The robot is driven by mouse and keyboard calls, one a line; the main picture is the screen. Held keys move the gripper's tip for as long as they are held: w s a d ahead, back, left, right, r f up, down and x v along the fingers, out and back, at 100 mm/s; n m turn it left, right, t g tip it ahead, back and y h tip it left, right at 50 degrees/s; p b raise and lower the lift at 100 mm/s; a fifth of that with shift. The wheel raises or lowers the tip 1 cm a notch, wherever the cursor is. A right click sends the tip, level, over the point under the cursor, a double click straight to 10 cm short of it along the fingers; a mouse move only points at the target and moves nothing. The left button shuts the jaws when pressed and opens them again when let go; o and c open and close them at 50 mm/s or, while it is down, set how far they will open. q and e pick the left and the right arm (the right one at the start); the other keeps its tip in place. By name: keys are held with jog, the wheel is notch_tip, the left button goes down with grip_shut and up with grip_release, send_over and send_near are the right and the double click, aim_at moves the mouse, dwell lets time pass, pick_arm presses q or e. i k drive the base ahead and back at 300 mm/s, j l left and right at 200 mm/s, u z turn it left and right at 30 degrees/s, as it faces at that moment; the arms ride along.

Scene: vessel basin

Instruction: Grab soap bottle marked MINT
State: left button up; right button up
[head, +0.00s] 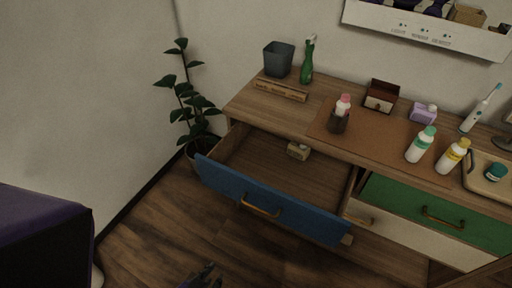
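Several bottles stand on the wooden dresser top (355,140). A white bottle with a green band and teal cap (420,145) stands upright at the right. Just right of it is a white bottle with a yellow band and cap (453,156). A pink-and-white bottle (342,105) sits in a dark cup. The lettering on the bottles is too small to read, so I cannot tell which says MINT. My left gripper (207,277) shows only partly at the bottom edge, low in front of the blue drawer and far from the bottles. My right gripper is not in view.
The blue-fronted drawer (265,203) is pulled out, with a small block (298,150) inside. A green spray bottle (307,62), grey bin (278,59), brown box (381,95), purple dispenser (424,113) and tray (485,180) share the top. A purple-black block (45,235) stands lower left.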

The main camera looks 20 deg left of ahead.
aim_at(423, 140)
jog(key=u, duration=0.55)
jog(key=z, duration=1.35)
jog(key=i+l+z, duration=0.1)
jog(key=z, duration=0.3)
jog(key=i+l+z, duration=0.15)
jog(key=z, duration=0.25)
jog(key=i+l, duration=0.2)
jog(key=i, duration=0.15)
jog(key=i+l+z, duration=0.1)
jog(key=i, duration=0.3)
jog(key=l, duration=0.1)
